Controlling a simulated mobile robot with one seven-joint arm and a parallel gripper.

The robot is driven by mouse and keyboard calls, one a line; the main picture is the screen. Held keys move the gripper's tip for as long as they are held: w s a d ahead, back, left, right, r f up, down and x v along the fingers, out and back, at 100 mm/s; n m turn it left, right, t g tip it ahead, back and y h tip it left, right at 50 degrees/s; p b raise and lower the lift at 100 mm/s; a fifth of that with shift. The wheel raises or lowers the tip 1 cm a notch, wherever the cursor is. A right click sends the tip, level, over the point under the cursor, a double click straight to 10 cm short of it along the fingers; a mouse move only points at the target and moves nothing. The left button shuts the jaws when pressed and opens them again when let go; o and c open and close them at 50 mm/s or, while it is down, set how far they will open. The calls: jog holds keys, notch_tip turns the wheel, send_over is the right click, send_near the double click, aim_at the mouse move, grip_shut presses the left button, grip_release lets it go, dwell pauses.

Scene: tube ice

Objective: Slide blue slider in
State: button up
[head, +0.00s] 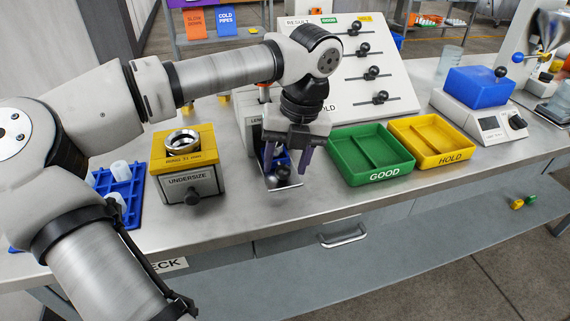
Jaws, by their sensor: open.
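The blue slider (284,157) shows partly between my gripper's fingers, at the front of a grey gauge stand (254,130) whose label is mostly hidden. Dark round knobs (282,172) sit in front of the blue part, over a pale metal plate (283,189) that sticks out toward the bench's front edge. My gripper (287,166) points down from above with its two purple-grey fingers apart, one on each side of the blue part and knobs. I cannot tell whether either finger touches them. My gripper hides much of the stand and slider.
The green GOOD tray (347,164) and yellow HOLD tray (449,140) are right. A sloped result board (400,65) with black knobs stands behind. A scale (490,118) is farther right.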

jog(key=shift+a+f, duration=0.15)
jog(key=shift+f, duration=0.6)
grip_shut()
